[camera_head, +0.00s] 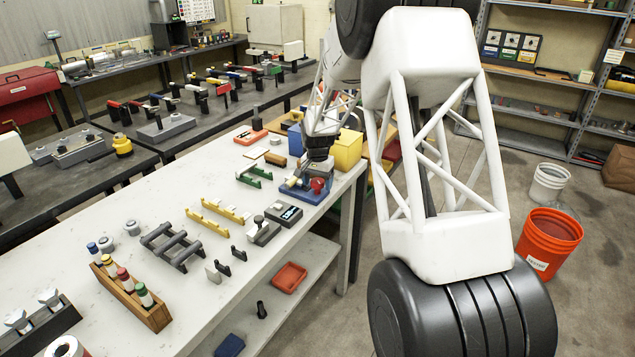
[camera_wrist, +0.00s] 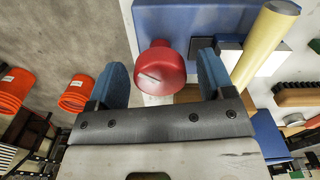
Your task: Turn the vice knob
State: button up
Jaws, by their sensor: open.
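The vice knob (camera_wrist: 160,72) is red and round, with a dark line on its face. In the wrist view it sits between the two blue fingertips of my gripper (camera_wrist: 163,66), with a gap on each side. My gripper is open; whether the fingers reach around the knob or stop short of it is hard to tell. The vice (camera_head: 303,193) has a blue base near the far right end of the white bench in the head view, with the red knob (camera_head: 318,185) on its right side. My gripper (camera_head: 319,166) is above it and partly hides it.
A yellow bin (camera_head: 348,150) and a blue bin (camera_head: 295,140) stand close behind the vice. A dark device with a screen (camera_head: 285,213) and a green bracket (camera_head: 254,177) lie nearby on the white bench (camera_head: 120,210). A yellow cylinder (camera_wrist: 266,42) is right of the fingers.

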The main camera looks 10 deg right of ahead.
jog(key=c, duration=0.9)
jog(key=shift+n, duration=0.4)
jog(key=n, duration=0.2)
jog(key=shift+n, duration=0.3)
jog(key=n, duration=1.1)
